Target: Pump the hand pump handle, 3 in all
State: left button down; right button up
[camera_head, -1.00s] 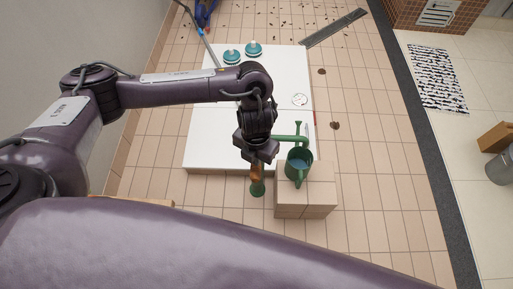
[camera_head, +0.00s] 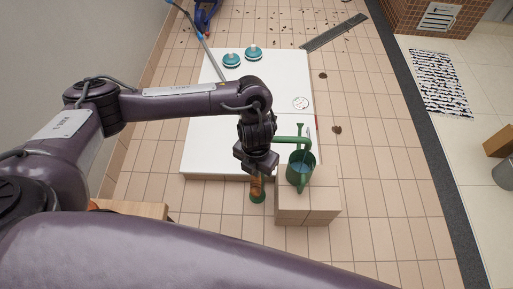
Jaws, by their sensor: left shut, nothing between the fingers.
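A brown, wood-like handle (camera_head: 257,186) with a green end stands upright just in front of the white platform's near edge. A green spout-like pipe (camera_head: 289,140) runs right from behind my gripper toward a green can (camera_head: 300,170); most of the pump is hidden behind my arm. The can stands on a tan block. My left gripper (camera_head: 257,168) points down at the top of the brown handle. Its fingers are shut with nothing between them, and I cannot tell whether they touch the handle. My right gripper is not in view.
The white platform (camera_head: 208,140) carries two teal round things (camera_head: 232,60) at its far end. The tan block (camera_head: 307,208) stands right of the handle. A wooden board edge (camera_head: 140,208) shows at lower left.

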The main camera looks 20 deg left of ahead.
pick_arm(q)
jog(key=shift+f+b, duration=2)
jog(key=shift+f, duration=0.6)
notch_tip(320, 180, up, 8)
jog(key=p, duration=0.7)
jog(key=shift+r, duration=0.15)
notch_tip(320, 180, up, 7)
jog(key=p, duration=0.6)
jog(key=shift+f, duration=0.2)
notch_tip(320, 180, up, 6)
jog(key=p, duration=0.6)
